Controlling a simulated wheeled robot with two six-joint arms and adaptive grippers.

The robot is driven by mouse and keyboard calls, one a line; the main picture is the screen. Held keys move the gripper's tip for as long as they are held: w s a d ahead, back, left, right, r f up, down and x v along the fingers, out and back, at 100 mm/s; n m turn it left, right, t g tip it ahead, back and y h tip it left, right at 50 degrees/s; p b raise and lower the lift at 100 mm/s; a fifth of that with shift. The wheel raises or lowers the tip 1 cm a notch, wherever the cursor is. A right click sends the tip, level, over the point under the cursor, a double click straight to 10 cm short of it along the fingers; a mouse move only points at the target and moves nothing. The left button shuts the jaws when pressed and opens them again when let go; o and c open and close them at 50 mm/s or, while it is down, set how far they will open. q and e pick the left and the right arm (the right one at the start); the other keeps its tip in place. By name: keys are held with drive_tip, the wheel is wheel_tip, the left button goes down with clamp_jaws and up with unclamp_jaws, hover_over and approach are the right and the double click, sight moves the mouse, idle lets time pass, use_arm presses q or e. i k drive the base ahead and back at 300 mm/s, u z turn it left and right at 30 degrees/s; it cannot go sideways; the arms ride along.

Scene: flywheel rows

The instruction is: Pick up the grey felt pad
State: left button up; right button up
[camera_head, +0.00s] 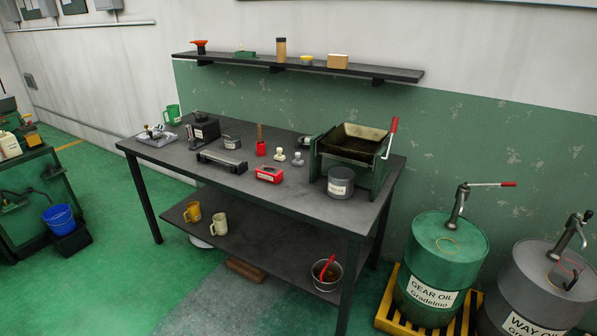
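I cannot pick out a grey felt pad with certainty in the head view. A dark workbench (220,189) stands in the middle with many small items on it. A long grey-and-black block (221,162) lies near its front edge, and I cannot tell what it is. A small grey knobbed piece (298,159) stands beside a white knobbed piece (280,155). Neither of my grippers shows in this view.
A press-like tray with a red handle (393,125) and a grey tin (341,182) stand at the bench's right. A red box (270,174) lies mid-front. A green drum (445,259) stands right of the bench. Green floor (130,260) is open at front left.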

sight(297, 162)
drive_tip(key=u, duration=1.45)
drive_tip(key=i, duration=2.15)
drive_tip(key=z, duration=1.3)
drive_tip(key=i, duration=0.65)
drive_tip(key=z, duration=0.65)
